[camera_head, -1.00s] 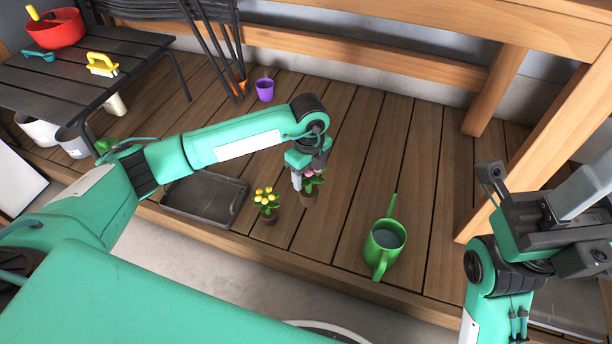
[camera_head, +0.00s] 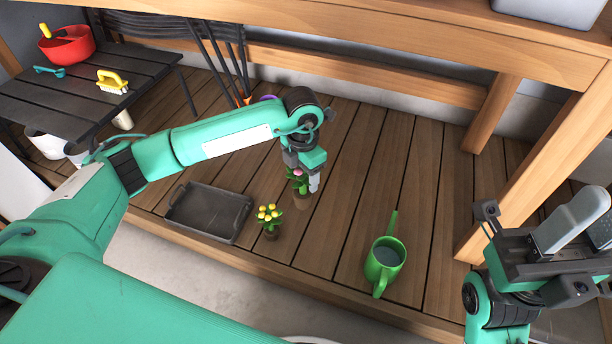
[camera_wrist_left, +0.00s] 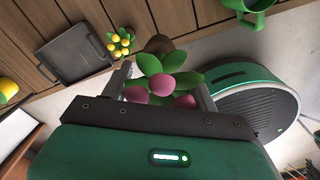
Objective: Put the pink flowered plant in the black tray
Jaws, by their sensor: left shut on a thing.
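The pink flowered plant (camera_head: 303,199) has a brown pot, green leaves and pink blooms. My left gripper (camera_head: 305,181) is shut on it from above. In the left wrist view the fingers stand on either side of its leaves, with the pink blooms (camera_wrist_left: 162,86) close to the camera. The pot looks slightly above the deck, but the gap is hard to tell. The black tray (camera_head: 176,211) lies empty on the deck to the left; it also shows in the left wrist view (camera_wrist_left: 72,50). My right gripper (camera_head: 585,228) is at the right edge, partly cut off, away from the plant.
A yellow flowered plant (camera_head: 269,219) stands between the tray and the held plant. A green watering can (camera_head: 384,260) stands to the right. A purple cup is mostly hidden behind my left arm. A dark slatted table (camera_head: 75,90) stands at the back left.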

